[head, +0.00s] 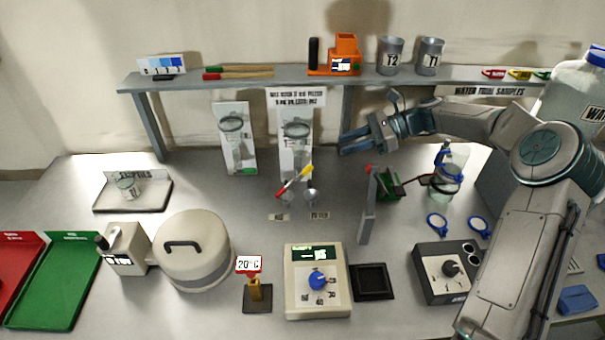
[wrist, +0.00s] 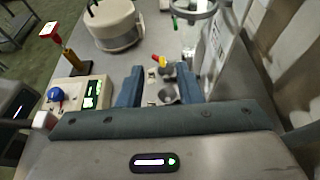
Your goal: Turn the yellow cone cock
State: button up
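A yellow, white and red bar-shaped handle (head: 295,181), which looks like the cone cock, sits slantwise in front of the clear glassware on the middle white panel. Its yellow end points up and right, its red end down and left. In the wrist view the yellow part (wrist: 162,61) shows small, beyond and between my fingertips. My gripper (head: 350,142) is open and empty, to the right of the handle and above the table, pointing left. In the wrist view its two blue fingers (wrist: 159,84) stand wide apart. Nothing touches the handle.
A metal funnel (head: 311,196) is just below the handle. A glass panel (head: 234,140) stands left, and an upright grey plate (head: 367,212) stands right. The shelf (head: 290,80) runs behind. A white balance-like box with a blue knob (head: 318,281) stands in front.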

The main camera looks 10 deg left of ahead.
aim_at(305, 173)
jog(key=f+x, duration=0.1)
jog(key=x, duration=0.4)
jog(key=f+x, duration=0.1)
jog(key=x, duration=0.4)
jog(key=d+f+x, duration=0.1)
jog(key=x, duration=0.4)
jog(key=shift+w+d+f, duration=0.1)
jog(key=shift+w+f, duration=0.15)
jog(key=shift+w, duration=0.05)
grip_shut()
